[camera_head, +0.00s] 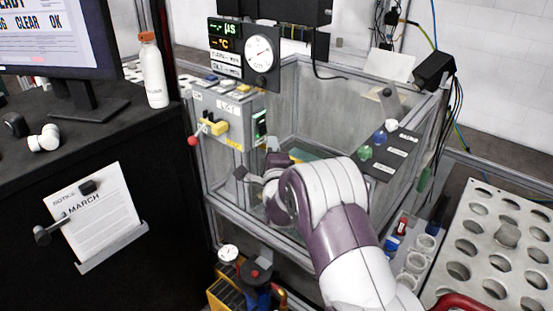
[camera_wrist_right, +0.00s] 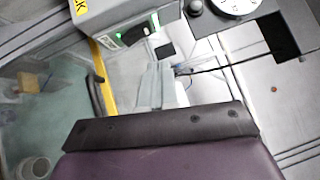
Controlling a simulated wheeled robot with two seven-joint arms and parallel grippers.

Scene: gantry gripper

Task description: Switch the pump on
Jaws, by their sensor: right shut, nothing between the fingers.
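No part is clearly marked as the pump or its switch. A grey control box (camera_head: 222,115) at the left of the framed tank carries a yellow block (camera_head: 214,127) and a red ball-ended lever (camera_head: 193,141). A sloped dark panel (camera_head: 388,152) on the tank's right has green, blue and white knobs. My right gripper (camera_head: 258,172) reaches over the tank, right of and below the control box; its fingers are partly hidden by my wrist. My left gripper is out of view.
A dial gauge panel (camera_head: 259,55) stands above the tank (camera_head: 345,93). A yellow and black unit (camera_head: 224,294) sits below it at the front. A perforated plate (camera_head: 478,225) lies right. A black desk (camera_head: 70,165) with a monitor and bottle (camera_head: 152,75) is left.

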